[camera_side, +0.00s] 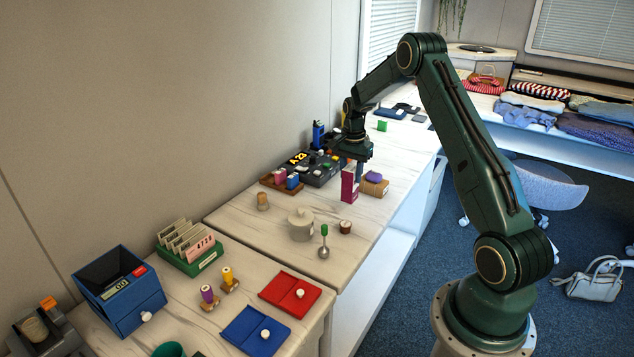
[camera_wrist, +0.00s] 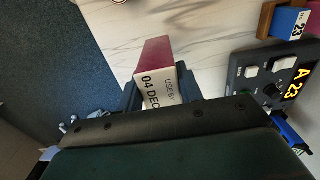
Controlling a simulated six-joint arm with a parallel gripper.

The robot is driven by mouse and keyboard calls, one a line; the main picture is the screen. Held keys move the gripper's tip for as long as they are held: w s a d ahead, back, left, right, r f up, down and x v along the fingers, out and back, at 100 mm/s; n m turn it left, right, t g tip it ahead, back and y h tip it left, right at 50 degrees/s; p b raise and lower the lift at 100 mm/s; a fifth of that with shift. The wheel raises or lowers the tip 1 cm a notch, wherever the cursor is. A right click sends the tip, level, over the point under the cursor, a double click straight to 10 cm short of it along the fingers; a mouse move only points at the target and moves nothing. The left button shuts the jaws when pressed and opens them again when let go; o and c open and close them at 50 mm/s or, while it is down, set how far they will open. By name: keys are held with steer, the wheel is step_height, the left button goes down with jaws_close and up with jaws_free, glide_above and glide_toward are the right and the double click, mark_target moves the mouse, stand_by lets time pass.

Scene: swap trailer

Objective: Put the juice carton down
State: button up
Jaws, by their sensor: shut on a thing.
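The juice carton is a tall magenta box (camera_side: 349,184) on the long pale counter in the side view, upright below my gripper (camera_side: 354,165). In the wrist view the carton (camera_wrist: 157,58) shows its magenta end and a white label reading "USE BY 04 DEC". My gripper (camera_wrist: 158,90) is shut on the carton, a jaw at each side. The carton's foot looks at or very close to the counter top; I cannot tell whether it touches.
A wooden block with a purple top (camera_side: 375,184) stands close right of the carton. A black panel reading "A 23" (camera_side: 318,170) and a wooden tray of small boxes (camera_side: 284,182) lie left. A lidded pot (camera_side: 301,225) and a brown cup (camera_side: 345,227) stand nearer. The counter edge is right.

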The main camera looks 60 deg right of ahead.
mark_target(350, 182)
steer(key=shift+f, duration=1.9)
steer(key=shift+f, duration=0.1)
steer(key=o, duration=1.1)
step_height(350, 182, up, 12)
